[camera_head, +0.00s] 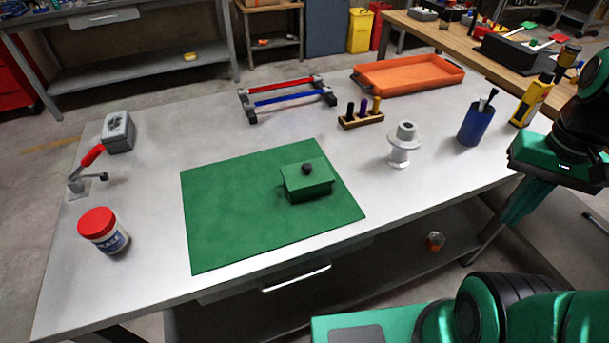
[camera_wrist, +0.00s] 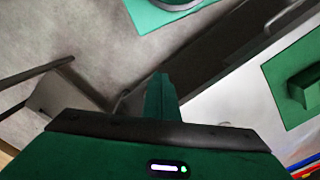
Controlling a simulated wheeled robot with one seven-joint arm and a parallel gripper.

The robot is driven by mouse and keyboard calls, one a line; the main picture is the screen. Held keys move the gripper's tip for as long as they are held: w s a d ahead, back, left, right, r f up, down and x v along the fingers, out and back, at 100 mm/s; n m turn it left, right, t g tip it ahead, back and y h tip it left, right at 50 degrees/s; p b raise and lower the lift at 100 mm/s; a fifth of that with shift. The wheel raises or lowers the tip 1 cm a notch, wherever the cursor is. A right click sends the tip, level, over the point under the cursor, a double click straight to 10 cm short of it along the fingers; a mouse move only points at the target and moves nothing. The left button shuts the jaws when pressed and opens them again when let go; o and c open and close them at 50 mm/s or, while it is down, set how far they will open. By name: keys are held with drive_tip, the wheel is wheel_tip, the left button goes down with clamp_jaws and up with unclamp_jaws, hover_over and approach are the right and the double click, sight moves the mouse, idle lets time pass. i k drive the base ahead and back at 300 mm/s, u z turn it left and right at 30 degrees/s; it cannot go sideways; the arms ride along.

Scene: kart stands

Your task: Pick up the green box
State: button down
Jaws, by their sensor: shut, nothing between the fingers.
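The green box (camera_head: 307,184), with a dark round knob on top, sits upright on the green mat (camera_head: 225,215), toward the mat's right side. The box also shows at the right edge of the wrist view (camera_wrist: 303,87), partly cut off. My gripper (camera_head: 516,212) is at the right, beside the table's right end and well apart from the box, pointing down. In the wrist view its fingers (camera_wrist: 160,95) are together with nothing between them.
On the grey table (camera_head: 150,185) stand a white spool (camera_head: 400,155), a blue cup (camera_head: 476,124), a yellow tool (camera_head: 531,101), a small tool rack (camera_head: 361,119), an orange tray (camera_head: 408,74), a red-and-blue bar frame (camera_head: 287,95) and a red-lidded jar (camera_head: 103,231). The mat is otherwise bare.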

sight(296, 197)
drive_tip(key=z, duration=0.7)
drive_tip(key=k, duration=2.05)
drive_tip(key=u, duration=0.7)
drive_tip(key=i, duration=0.95)
drive_tip(key=z, duration=0.05)
